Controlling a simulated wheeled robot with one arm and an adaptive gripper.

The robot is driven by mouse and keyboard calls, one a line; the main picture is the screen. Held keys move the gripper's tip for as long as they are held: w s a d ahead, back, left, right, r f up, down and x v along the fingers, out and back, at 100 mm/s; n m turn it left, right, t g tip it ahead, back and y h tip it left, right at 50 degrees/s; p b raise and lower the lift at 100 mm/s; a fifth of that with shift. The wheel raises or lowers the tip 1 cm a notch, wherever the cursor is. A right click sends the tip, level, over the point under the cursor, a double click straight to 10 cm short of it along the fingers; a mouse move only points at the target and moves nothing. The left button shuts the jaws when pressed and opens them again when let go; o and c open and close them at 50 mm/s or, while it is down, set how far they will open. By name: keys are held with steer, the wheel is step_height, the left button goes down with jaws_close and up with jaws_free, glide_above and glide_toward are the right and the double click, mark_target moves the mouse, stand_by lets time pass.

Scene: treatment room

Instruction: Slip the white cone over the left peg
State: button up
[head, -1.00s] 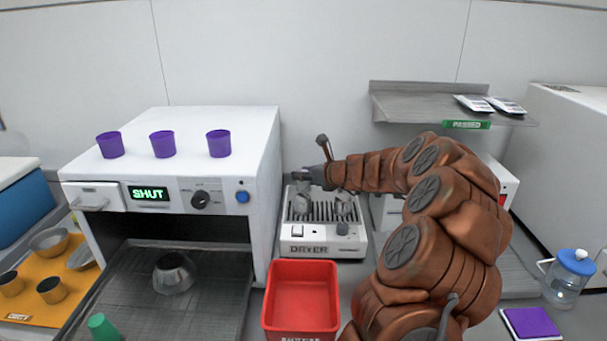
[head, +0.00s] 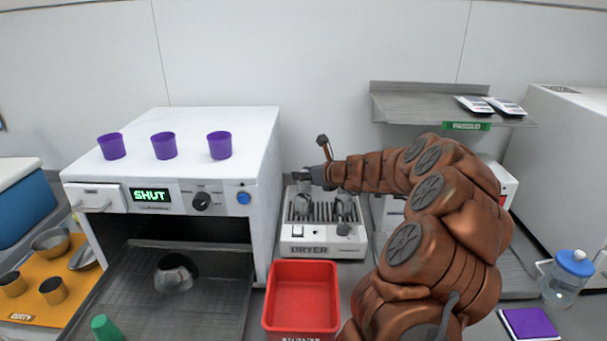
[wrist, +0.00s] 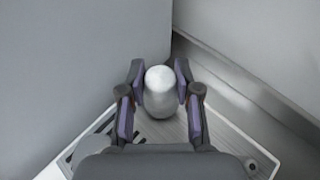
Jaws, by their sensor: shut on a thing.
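The white cone (wrist: 160,92) shows in the wrist view as a pale, rounded piece between the two fingers. My gripper (wrist: 161,88) is shut on it, one finger on each side. In the head view my gripper (head: 312,178) is over the back left part of the dryer (head: 322,251), whose top has a dark slatted grille. Pale, shiny shapes show on the dryer's left and right sides. The left peg cannot be made out, and I cannot tell whether the cone is around it or above it.
A white oven (head: 225,130) marked SHUT stands close on the left, with purple cups (head: 163,146) on top. A red bin (head: 301,310) stands in front of the dryer. A grey shelf (head: 430,103) hangs behind on the right.

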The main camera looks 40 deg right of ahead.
steer(key=shift+r+p, duration=1.55)
steer(key=shift+p, duration=0.75)
stand_by(1.6)
stand_by(0.4)
steer(key=o, duration=0.5)
steer(key=shift+p+v, duration=2.5)
steer(key=shift+v, duration=3.05)
steer(key=shift+f, duration=0.1)
